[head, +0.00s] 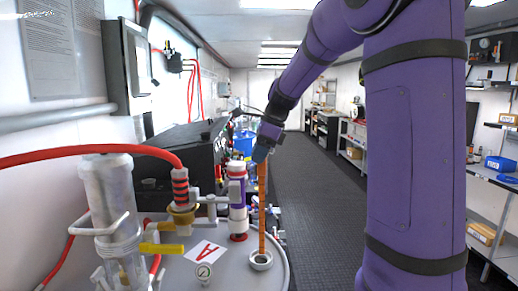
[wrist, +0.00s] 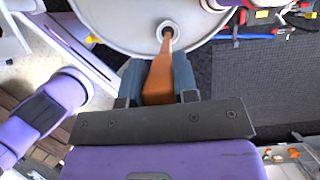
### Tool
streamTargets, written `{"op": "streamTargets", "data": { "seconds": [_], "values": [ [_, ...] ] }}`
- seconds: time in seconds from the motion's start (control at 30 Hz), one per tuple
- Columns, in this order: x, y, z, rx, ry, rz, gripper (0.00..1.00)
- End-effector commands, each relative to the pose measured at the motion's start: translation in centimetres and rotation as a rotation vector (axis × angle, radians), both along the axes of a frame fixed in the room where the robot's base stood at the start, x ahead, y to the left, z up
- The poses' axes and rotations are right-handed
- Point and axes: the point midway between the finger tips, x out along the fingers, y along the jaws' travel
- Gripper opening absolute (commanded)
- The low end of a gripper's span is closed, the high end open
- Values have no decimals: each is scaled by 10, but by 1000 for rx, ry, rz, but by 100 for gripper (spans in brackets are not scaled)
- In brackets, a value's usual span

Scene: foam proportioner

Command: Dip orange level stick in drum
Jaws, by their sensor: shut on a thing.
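The orange level stick (head: 262,205) hangs upright from my gripper (head: 262,148) in the head view. My gripper is shut on its upper end, and the wrist view shows the stick (wrist: 160,75) between the two fingers (wrist: 158,85). The grey drum top (head: 228,275) has a round, pale-rimmed opening (head: 261,262), which also shows in the wrist view (wrist: 176,41). The stick's lower end meets this opening in both views and appears to be inside its rim. How deep it reaches is hidden.
A white and purple fitting with a red base (head: 237,205) stands close left of the stick. A gauge (head: 204,272), a card marked A (head: 206,252), a clear cylinder (head: 112,215) and a red hose (head: 90,151) are further left. The dark floor aisle (head: 320,210) is clear.

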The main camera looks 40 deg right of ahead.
Motion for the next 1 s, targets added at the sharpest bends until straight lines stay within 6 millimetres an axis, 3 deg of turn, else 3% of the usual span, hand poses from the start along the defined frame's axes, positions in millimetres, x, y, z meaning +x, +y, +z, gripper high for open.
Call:
{"op": "streamTargets", "data": {
  "seconds": [1.0],
  "values": [
    [0,0,-61,0,2,-1,0]
  ]
}}
